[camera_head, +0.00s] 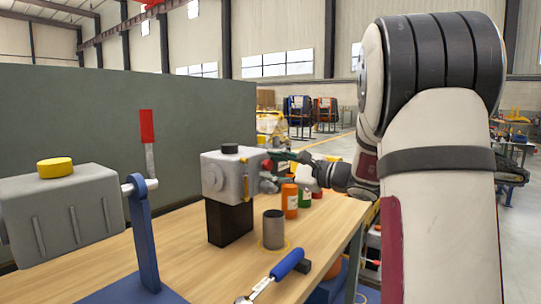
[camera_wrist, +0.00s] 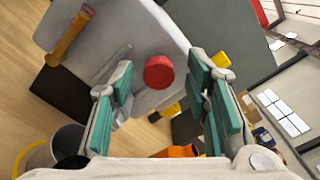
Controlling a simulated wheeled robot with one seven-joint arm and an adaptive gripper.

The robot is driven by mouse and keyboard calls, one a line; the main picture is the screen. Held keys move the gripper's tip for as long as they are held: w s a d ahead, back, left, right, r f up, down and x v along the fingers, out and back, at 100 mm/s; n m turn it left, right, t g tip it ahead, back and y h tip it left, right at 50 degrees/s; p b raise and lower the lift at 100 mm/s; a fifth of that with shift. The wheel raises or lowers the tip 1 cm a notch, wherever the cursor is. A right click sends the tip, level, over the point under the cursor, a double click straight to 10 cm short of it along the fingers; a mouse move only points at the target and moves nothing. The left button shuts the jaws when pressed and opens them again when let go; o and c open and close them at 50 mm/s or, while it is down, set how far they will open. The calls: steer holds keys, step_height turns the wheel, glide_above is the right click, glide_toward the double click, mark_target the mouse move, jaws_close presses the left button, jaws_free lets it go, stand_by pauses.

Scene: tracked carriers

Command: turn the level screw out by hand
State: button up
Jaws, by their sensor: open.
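The level screw, seen as a round red head (camera_wrist: 158,72), sits on the side face of the grey gear housing (camera_wrist: 130,30). In the head view the red head (camera_head: 266,164) shows on the right side of the housing (camera_head: 222,178), which stands on a black block. My gripper (camera_wrist: 162,85) is open, with teal pads left and right of the red head. I see gaps between the head and both pads; nothing is held. The head view shows my gripper (camera_head: 279,170) beside the housing's right face. The screw's thread is hidden.
A yellow-ended sight tube (camera_head: 245,172) is on the housing near the screw. A metal cup (camera_head: 273,230) stands below, in a yellow ring. A blue-handled tool (camera_head: 286,265) lies in front. Several bottles (camera_head: 290,200) stand behind. Another grey unit (camera_head: 60,220) and blue stand (camera_head: 144,235) are left.

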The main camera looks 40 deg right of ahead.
steer(key=m+p, duration=0.3)
steer(key=p, duration=0.1)
steer(key=shift+r, duration=0.2)
steer(key=m+p, duration=0.2)
steer(key=shift+m+p, duration=0.3)
steer(key=shift+p, duration=0.05)
steer(key=m+p, duration=0.3)
steer(key=shift+p, duration=0.35)
steer(key=shift+f+m, duration=0.25)
steer(key=shift+m, duration=0.25)
